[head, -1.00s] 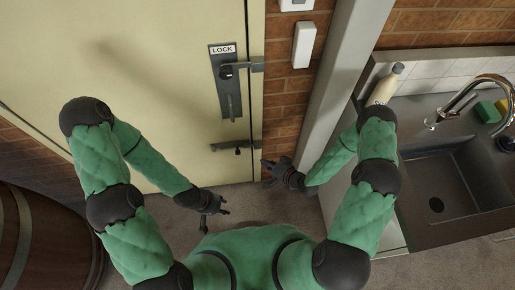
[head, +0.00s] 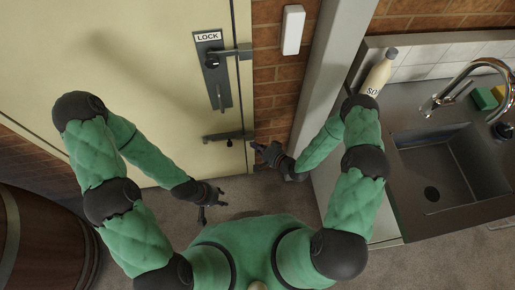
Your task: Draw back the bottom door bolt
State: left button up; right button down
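The bottom door bolt (head: 228,136) is a dark horizontal bolt low on the cream door (head: 130,90), with a small knob hanging below its middle. Its right end reaches the door's right edge, by the brick wall. My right gripper (head: 256,155) is just right of and below the bolt's right end, with its fingers spread and nothing between them. I see no contact with the bolt, but the depth is hard to judge. My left gripper (head: 214,203) is open and empty, lower down over the floor and below the bolt.
A dark plate marked LOCK (head: 213,72), with a lever, is higher on the door. A pale post (head: 333,75) stands right of the brick strip. The sink (head: 450,170) and a soap bottle (head: 380,72) are at the right. A barrel (head: 45,240) stands at lower left.

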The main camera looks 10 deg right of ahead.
aim_at(219, 140)
jog(key=w+a+f+b, duration=0.1)
jog(key=a, duration=0.1)
jog(key=w+a+f, duration=0.1)
jog(key=w+a, duration=0.1)
jog(key=w+a+f+b, duration=0.1)
jog(key=a, duration=0.2)
jog(key=shift+w+f+b, duration=0.2)
jog(key=shift+f+b, duration=0.15)
jog(key=shift+f, duration=0.05)
jog(key=shift+a, duration=0.15)
jog(key=a, duration=0.5)
